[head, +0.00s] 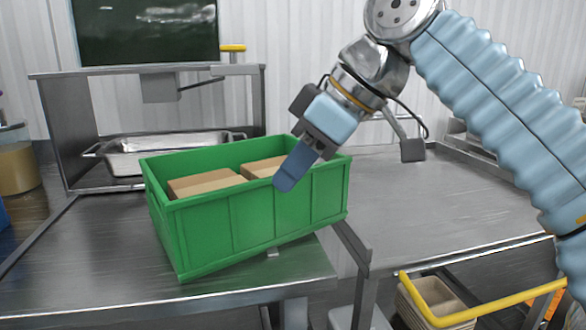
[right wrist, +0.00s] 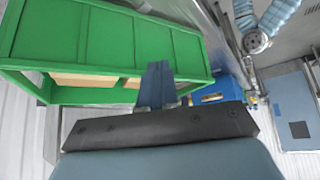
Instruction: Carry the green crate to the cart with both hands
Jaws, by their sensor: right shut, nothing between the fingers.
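The green crate (head: 215,235) stands on the left metal table, its near right corner reaching past the table's edge. Beige boxes (head: 205,183) lie inside it. It also fills the upper left of the right wrist view (right wrist: 110,35). My right gripper (head: 290,172) is shut and empty, its blue fingers pointing down in front of the crate's near long rim, right of its middle. The fingers show beside the crate in the right wrist view (right wrist: 157,84); I cannot tell whether they touch it. My left gripper is not in view.
A yellow rail (head: 480,312) at the lower right has beige containers (head: 435,298) beside it; it may be part of the cart. A metal tray (head: 125,160) sits under a shelf behind the crate. The metal counter (head: 430,205) right of the crate is largely clear.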

